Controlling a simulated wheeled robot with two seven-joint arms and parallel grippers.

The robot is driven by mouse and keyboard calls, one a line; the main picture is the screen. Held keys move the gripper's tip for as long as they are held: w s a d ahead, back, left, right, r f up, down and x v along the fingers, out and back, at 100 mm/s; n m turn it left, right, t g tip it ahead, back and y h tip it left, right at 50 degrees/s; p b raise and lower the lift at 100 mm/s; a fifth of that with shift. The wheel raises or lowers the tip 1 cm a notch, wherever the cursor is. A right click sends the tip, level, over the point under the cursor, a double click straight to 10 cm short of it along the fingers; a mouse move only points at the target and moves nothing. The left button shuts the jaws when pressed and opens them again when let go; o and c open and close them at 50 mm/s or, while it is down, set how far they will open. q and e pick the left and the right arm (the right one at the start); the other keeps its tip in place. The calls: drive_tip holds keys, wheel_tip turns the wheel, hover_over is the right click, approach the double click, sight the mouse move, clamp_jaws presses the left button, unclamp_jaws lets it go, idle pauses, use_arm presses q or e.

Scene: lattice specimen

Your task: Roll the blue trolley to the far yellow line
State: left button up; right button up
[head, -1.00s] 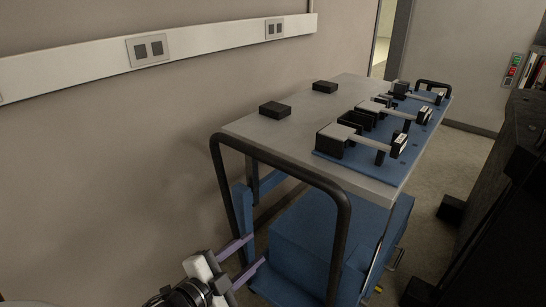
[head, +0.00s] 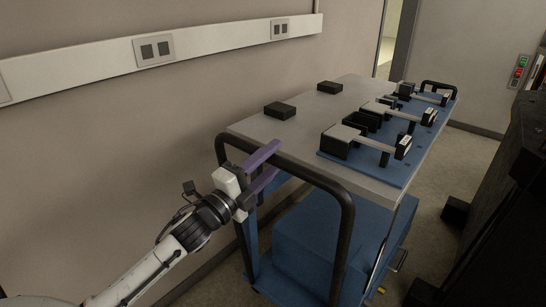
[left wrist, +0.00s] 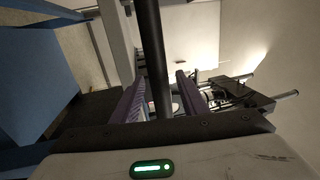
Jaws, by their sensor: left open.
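The blue trolley (head: 320,248) stands along the wall, with a grey top (head: 290,145), a blue lower body and a black tube handle (head: 345,225) at its near end. My left gripper (head: 272,160) is at the top bar of this handle, toward its left side. Its purple fingers are open. In the left wrist view the black handle bar (left wrist: 152,45) runs between the two fingers (left wrist: 158,95), which are not closed on it. A small yellow patch (head: 381,290) shows low beside the trolley; I cannot tell whether it is a floor line. My right gripper is not in view.
A blue plate (head: 400,165) with several black-and-grey fixtures lies on the trolley top, beside two black blocks (head: 280,110). The wall with a white socket rail (head: 220,40) is close on the left. A dark cabinet (head: 500,210) stands on the right, with a strip of floor between.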

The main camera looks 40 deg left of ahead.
use_arm(q)
drive_tip(key=shift+w, duration=0.3)
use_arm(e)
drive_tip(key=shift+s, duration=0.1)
use_arm(q)
clamp_jaws()
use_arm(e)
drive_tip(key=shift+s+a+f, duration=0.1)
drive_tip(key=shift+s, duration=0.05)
